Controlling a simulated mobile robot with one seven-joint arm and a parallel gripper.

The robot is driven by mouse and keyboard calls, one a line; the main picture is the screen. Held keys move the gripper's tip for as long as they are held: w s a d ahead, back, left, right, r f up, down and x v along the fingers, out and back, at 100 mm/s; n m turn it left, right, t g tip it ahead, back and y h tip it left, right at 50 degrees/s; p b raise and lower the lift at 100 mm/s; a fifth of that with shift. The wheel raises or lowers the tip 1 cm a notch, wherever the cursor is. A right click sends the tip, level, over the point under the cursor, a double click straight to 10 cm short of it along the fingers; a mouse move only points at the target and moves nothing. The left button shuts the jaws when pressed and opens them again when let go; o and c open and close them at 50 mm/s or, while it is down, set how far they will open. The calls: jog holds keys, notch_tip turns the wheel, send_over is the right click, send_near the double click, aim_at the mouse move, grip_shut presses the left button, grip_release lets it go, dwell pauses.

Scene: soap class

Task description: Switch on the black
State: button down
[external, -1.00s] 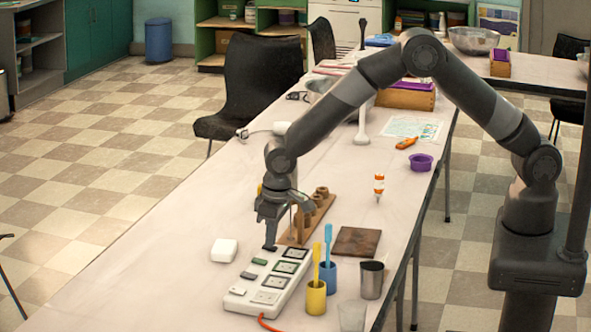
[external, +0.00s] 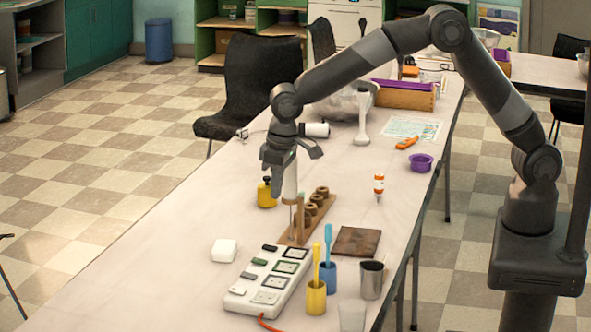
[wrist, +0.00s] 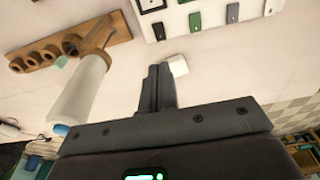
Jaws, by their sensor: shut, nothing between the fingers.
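A white power strip (external: 268,295) lies on the table, with a row of coloured switches beside its sockets. The black switch (external: 269,247) is at the far end; it also shows in the wrist view (wrist: 159,31). The switch's on or off state is too small to tell. My gripper (external: 277,190) is above the table, raised clear of the strip's far end. Its fingers (wrist: 158,88) are shut together and empty.
A wooden rack (external: 296,235) with a white cylinder (external: 290,185) stands close beside my gripper. A yellow cup (external: 316,298) and blue cup (external: 328,277) stand right of the strip.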

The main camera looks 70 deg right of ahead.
aim_at(265, 246)
jog(key=shift+r, duration=0.4)
jog(key=shift+w+d, duration=0.1)
jog(key=shift+w, duration=0.5)
jog(key=f, duration=0.4)
jog(key=w+f, duration=0.1)
jog(key=f, duration=0.9)
jog(key=shift+w, duration=0.35)
